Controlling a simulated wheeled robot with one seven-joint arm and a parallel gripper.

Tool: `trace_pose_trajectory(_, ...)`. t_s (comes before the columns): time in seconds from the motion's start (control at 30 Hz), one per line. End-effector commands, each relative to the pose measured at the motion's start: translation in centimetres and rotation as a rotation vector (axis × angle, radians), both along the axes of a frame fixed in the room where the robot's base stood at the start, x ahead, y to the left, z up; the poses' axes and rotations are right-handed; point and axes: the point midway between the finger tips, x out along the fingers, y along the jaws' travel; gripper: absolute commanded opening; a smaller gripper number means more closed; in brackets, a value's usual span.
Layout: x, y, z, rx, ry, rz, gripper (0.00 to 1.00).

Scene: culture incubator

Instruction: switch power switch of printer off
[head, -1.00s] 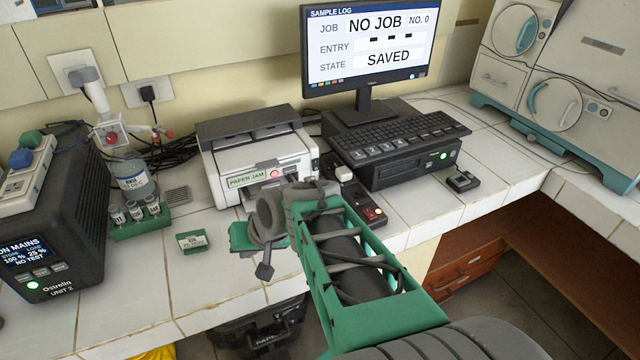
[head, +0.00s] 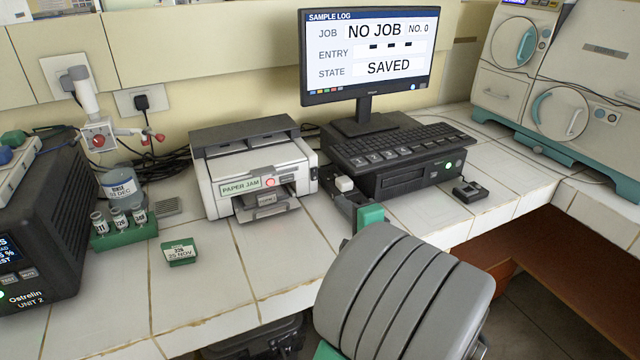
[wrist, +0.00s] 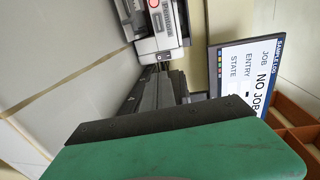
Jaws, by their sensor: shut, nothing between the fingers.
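The printer (head: 232,178) is a white and grey box left of the monitor, with a green "PAPER JAM" label and a round red button (head: 269,182) on its front. It shows partly at the top of the wrist view (wrist: 165,18).
The monitor (head: 370,50) stands behind a keyboard (head: 405,146) on a dark computer (head: 405,176). A small black device (head: 470,191) is at right. A green box (head: 180,252) and vial rack (head: 125,238) are at left. Front tiles between box and printer are clear.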

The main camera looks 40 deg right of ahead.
Motion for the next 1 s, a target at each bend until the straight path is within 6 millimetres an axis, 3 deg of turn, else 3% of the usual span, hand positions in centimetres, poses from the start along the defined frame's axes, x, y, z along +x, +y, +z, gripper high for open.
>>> trace_pose_trajectory(0.53,10.7,-2.9,-1.4,-0.001,0.000,0.006,0.00)
trace_pose_trajectory(0.7,12.2,-3.5,-1.6,-0.001,0.001,0.002,0.00)
trace_pose_trajectory(1.0,12.4,-3.6,-1.6,-0.001,0.001,0.001,0.00)
